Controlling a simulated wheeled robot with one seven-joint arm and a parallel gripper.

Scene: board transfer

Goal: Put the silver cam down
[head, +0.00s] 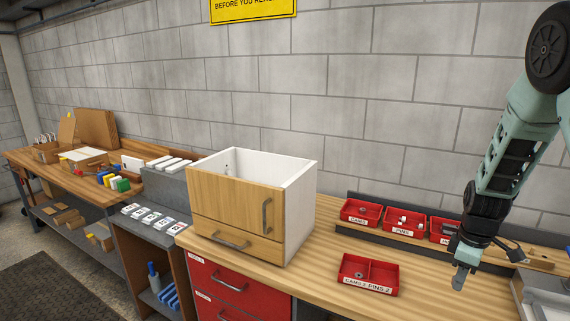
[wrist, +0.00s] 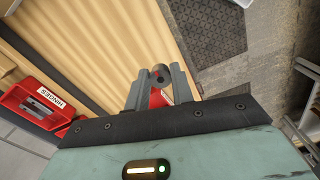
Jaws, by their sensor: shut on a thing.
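My gripper (head: 461,278) points down over the right part of the wooden bench, to the right of the small red tray. In the wrist view my gripper (wrist: 160,92) is shut on the silver cam (wrist: 161,73), a small round grey piece with a dark hole, held between the fingertips. In the head view the cam is too small to make out.
The PINS bin (head: 403,231) holds small white pieces. The HINGES bin (wrist: 26,97) is beside it, holding grey hinges. A white and wood cabinet (head: 236,212) stands left on the bench. Bare bench (head: 422,290) lies between tray and gripper. Floor shows past the bench edge.

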